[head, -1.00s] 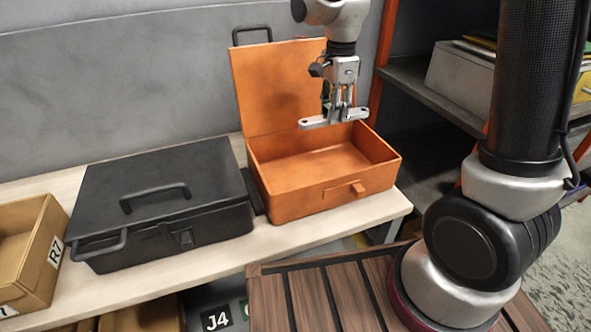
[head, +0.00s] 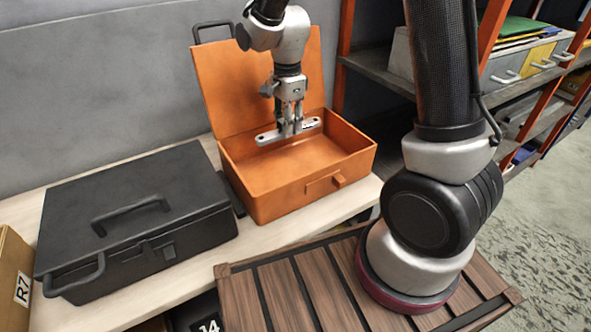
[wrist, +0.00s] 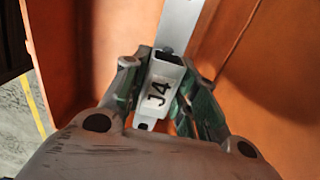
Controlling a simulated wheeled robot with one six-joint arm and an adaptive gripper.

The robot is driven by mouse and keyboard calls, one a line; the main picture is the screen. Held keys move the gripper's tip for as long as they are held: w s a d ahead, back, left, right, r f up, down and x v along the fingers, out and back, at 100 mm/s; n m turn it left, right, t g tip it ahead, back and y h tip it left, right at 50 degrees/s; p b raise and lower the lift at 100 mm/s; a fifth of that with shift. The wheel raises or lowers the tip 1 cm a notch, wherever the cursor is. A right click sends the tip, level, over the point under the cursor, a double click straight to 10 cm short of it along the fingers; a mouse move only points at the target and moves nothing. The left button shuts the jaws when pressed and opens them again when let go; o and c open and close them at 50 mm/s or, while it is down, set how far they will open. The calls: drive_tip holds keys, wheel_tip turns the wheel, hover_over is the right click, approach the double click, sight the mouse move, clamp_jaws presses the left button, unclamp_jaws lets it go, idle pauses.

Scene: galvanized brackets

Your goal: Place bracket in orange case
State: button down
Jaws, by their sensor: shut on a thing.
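The orange case (head: 262,196) stands open on the pale bench, its lid (head: 222,100) raised at the back. My gripper (head: 289,133) is over the case's open box. It is shut on the galvanized bracket (head: 268,138), a flat grey bar with holes near its ends. In the head view the bracket is held roughly level, near the height of the rim; I cannot tell whether it touches the case. In the wrist view the bracket (wrist: 177,30) runs between the fingers (wrist: 160,95), with a "J4" label (wrist: 158,92) on it. Orange case walls show around it.
A closed black case (head: 140,225) stands on the bench (head: 85,180) just left of the orange case. A cardboard bin (head: 14,280) marked R7 is at the far left. A shelf rack (head: 375,66) stands at the right. The orange case's floor looks empty.

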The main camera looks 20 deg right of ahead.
sight(290, 163)
wheel_tip(290, 163, down, 10)
drive_tip(key=shift+f, duration=0.15)
idle(0.3)
drive_tip(key=c, duration=1.1)
unclamp_jaws()
drive_tip(key=shift+f, duration=0.1)
